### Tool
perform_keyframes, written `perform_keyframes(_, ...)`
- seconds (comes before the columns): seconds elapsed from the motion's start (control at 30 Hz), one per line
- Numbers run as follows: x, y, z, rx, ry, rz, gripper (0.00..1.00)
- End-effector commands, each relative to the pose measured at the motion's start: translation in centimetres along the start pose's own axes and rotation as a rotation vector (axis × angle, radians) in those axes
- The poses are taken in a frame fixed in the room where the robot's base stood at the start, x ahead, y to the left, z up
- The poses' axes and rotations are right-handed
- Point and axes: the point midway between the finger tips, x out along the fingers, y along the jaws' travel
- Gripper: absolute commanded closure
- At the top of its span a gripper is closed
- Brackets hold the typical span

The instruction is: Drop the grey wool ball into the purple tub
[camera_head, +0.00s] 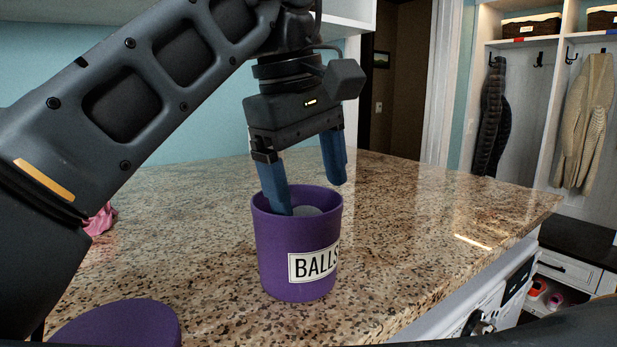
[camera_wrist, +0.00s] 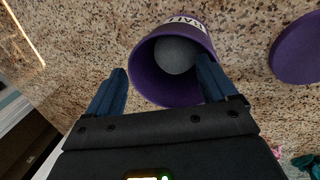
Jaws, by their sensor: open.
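The purple tub (camera_head: 298,250) stands upright on the granite counter, with a white label reading "BALLS" on its side. It also shows in the wrist view (camera_wrist: 142,75), seen from above. The grey wool ball (camera_head: 306,210) is inside the tub, just below the rim in the head view. The wrist view shows more of the ball (camera_wrist: 175,54). My gripper (camera_head: 311,196) is open above the tub. One blue finger reaches inside the rim beside the ball, and the other is outside the rim. Whether a finger touches the ball or tub, I cannot tell.
A purple round lid (camera_head: 122,325) lies on the granite counter (camera_head: 420,215) at the front left. A pink cloth (camera_head: 100,220) is partly hidden behind my arm. The counter right of the tub is clear up to its edge. Coats hang in the cubbies beyond.

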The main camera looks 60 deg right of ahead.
Motion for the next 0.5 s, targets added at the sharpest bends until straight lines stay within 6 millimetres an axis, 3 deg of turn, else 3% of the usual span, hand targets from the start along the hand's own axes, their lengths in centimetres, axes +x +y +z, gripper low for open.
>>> perform_keyframes(0.27, -0.6, 0.0, 0.0, 0.0, 0.0, 0.0, 0.14)
perform_keyframes(0.5, -2.7, 0.1, 0.0, 0.0, 0.0, 0.0, 0.14)
